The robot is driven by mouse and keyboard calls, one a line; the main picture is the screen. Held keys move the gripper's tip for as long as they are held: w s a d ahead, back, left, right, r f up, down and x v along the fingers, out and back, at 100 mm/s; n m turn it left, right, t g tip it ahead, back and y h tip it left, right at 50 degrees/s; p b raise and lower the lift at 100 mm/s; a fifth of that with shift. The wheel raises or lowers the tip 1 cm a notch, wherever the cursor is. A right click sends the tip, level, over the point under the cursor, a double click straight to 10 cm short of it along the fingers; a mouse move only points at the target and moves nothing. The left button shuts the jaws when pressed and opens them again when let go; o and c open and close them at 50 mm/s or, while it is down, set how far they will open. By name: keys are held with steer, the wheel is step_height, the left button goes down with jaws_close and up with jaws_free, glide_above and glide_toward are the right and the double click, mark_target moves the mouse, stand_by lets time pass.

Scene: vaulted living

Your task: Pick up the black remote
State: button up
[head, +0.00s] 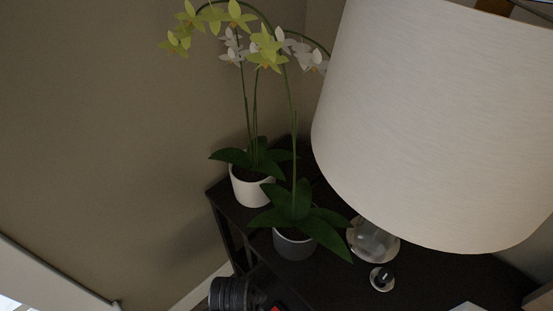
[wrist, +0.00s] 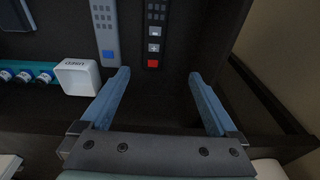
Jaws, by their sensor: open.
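The black remote (wrist: 153,34) shows in the wrist view at the top middle, on a dark surface. It has grey buttons and one red button near its lower end, and its top is cut off by the frame. My gripper (wrist: 159,73) is open and empty, with one blue finger to each side. In the picture the remote's lower end lies between the two fingertips, apart from both. I cannot tell the height of the fingers above it. I cannot make out the remote in the head view.
A grey remote (wrist: 106,30) with a blue button lies just left of the black one. A small white box (wrist: 78,77) sits near the left finger. In the head view, a large lamp (head: 430,120) and two potted orchids (head: 294,246) crowd the dark table (head: 420,285).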

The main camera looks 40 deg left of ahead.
steer(key=f, duration=0.3)
steer(key=f+b, duration=0.1)
steer(key=f, duration=0.1)
steer(key=f+b, duration=0.1)
steer(key=f, duration=0.2)
steer(key=shift+s+d+f, duration=0.2)
steer(key=shift+d+f, duration=0.1)
step_height(320, 180, down, 4)
steer(key=shift+s+d+f+b, duration=0.15)
steer(key=shift+b, duration=0.65)
steer(key=shift+f, duration=0.5)
steer(key=shift+r, duration=0.1)
jaws_close()
